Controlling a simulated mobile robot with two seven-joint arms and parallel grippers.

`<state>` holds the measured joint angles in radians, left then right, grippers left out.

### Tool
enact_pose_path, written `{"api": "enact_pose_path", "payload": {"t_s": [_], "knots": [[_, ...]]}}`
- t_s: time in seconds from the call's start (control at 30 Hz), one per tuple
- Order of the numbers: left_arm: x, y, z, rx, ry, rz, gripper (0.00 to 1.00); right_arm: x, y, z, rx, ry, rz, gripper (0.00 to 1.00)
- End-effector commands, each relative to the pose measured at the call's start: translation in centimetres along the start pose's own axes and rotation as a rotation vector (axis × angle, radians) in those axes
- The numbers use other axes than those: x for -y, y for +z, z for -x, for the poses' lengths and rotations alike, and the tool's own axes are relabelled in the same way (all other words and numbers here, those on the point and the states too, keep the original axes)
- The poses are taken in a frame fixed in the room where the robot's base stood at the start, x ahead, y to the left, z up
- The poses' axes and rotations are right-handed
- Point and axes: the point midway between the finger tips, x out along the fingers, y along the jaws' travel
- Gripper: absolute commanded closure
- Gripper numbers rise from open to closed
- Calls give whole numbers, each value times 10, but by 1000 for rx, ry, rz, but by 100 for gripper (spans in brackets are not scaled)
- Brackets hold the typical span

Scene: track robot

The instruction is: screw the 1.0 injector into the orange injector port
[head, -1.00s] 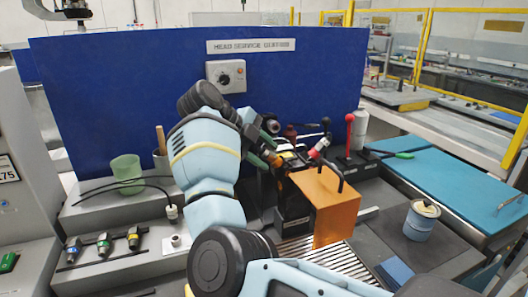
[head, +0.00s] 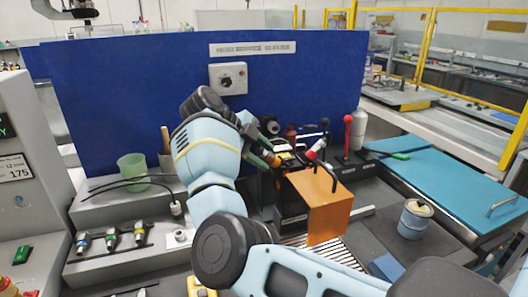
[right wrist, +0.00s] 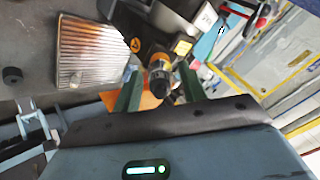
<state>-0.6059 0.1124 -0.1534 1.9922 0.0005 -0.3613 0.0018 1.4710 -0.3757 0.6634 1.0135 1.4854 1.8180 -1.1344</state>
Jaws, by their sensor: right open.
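My right gripper (head: 268,158) reaches over to the fixture behind the orange block (head: 322,200). In the right wrist view its two green fingers (right wrist: 160,88) stand apart. A dark cylindrical injector with an orange band (right wrist: 160,78) lies between them, pointing toward the camera. I cannot tell whether the fingers touch it, how far it is seated, or its size marking. The orange port itself cannot be made out apart from this band. Several other injectors (head: 112,237) with coloured bands lie in a rack at the left. My left gripper is not in view.
A red-knobbed lever (head: 347,133) and a white bottle (head: 360,130) stand right of the fixture. A slatted grate (head: 335,254) lies in front. A green cup (head: 132,167) and black cables are at the left. A blue-grey can (head: 415,220) stands at the right.

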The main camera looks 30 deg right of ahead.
Motion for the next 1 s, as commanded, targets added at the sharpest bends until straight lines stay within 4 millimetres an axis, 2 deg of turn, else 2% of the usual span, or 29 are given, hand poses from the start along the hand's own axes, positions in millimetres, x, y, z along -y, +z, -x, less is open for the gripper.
{"api": "enact_pose_path", "payload": {"t_s": [0.77,1.0], "knots": [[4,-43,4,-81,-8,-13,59,2,-2,2,2,-1,244,58],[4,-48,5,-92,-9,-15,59,1,0,0,1,1,464,58]]}}
